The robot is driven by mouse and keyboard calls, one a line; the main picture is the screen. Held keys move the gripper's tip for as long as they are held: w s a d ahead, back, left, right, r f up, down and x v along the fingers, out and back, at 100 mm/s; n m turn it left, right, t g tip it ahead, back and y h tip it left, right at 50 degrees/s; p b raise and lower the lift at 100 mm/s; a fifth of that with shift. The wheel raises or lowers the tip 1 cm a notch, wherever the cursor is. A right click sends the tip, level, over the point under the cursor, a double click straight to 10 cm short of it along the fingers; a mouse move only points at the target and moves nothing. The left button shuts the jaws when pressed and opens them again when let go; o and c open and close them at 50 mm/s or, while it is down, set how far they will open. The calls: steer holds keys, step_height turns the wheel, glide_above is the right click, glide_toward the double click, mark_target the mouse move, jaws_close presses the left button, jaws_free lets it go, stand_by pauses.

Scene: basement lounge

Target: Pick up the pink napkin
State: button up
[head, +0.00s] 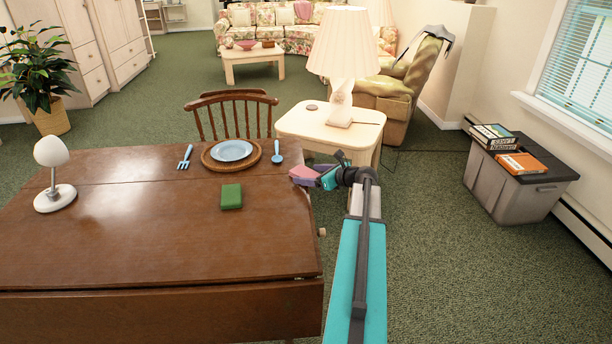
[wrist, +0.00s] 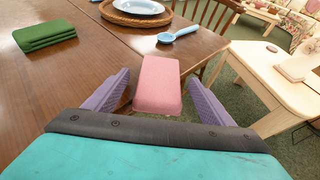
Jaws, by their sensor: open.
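The pink napkin (wrist: 158,85) is a folded, rounded block at the right edge of the brown wooden table (wrist: 75,82). In the wrist view it lies between the two purple fingers of my gripper (wrist: 158,76), which are open on either side of it. Whether either finger touches it I cannot tell. In the head view, my gripper (head: 308,178) is at the table's right edge, and the pink napkin (head: 299,170) shows small there, partly hidden by the gripper.
A green folded cloth (head: 231,196), a blue plate (head: 231,150) on a round wicker mat, a blue spoon (head: 277,153), a blue fork (head: 185,157) and a white lamp (head: 53,175) are on the table. A cream side table (head: 300,122) and wooden chair (head: 233,115) stand beyond.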

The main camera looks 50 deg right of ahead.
steer(key=shift+w+f, duration=0.15)
steer(key=shift+w, duration=0.2)
steer(key=shift+c, duration=0.3)
steer(key=c, duration=1.1)
